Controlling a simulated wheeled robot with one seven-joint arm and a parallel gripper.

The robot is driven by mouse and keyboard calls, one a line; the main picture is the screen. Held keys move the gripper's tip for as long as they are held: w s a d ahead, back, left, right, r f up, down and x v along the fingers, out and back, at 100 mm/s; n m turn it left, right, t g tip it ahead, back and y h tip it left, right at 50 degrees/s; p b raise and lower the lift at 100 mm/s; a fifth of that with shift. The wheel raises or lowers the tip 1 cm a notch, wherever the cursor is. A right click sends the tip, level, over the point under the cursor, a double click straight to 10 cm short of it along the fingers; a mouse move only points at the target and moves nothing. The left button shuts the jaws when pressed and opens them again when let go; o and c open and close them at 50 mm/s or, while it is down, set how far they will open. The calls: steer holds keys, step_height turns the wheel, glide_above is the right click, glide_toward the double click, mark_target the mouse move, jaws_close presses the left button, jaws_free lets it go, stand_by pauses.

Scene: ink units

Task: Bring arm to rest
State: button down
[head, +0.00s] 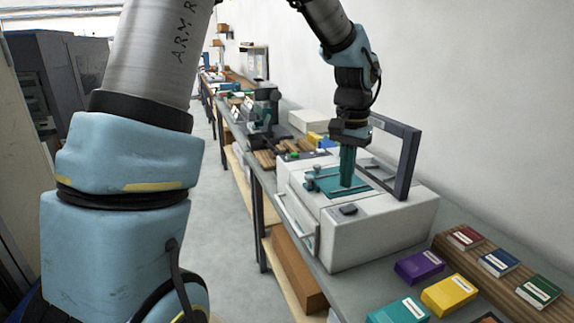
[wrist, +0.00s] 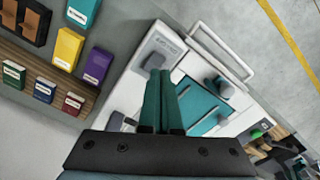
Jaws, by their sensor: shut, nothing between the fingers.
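My gripper (head: 347,167) hangs from my arm above the white machine, in the right half of the head view. Its two teal fingers are together with nothing between them, and they also show in the wrist view (wrist: 160,100). The white machine (head: 375,227) stands on the bench with its dark-framed lid (head: 408,160) raised. A teal plate (head: 328,183) lies in its top, partly behind my fingers in the head view. Whether the fingertips touch the plate I cannot tell.
Purple (head: 419,266), yellow (head: 448,294) and teal (head: 398,312) boxes lie on the bench. Red, blue and green boxes (head: 540,290) sit on a wooden rack. Other equipment (head: 266,107) stands farther along the bench. The floor aisle (head: 222,200) at left is clear.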

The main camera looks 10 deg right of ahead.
steer(key=s+a+f+n, duration=0.1)
steer(key=a+n, duration=0.3)
steer(key=a, duration=1)
steer(key=s+a+f+n+t+b, duration=0.1)
steer(key=a+f+n, duration=0.3)
steer(key=a, duration=1)
steer(key=shift+s+a, duration=0.25)
steer(key=shift+s, duration=0.35)
steer(key=shift+f, duration=0.1)
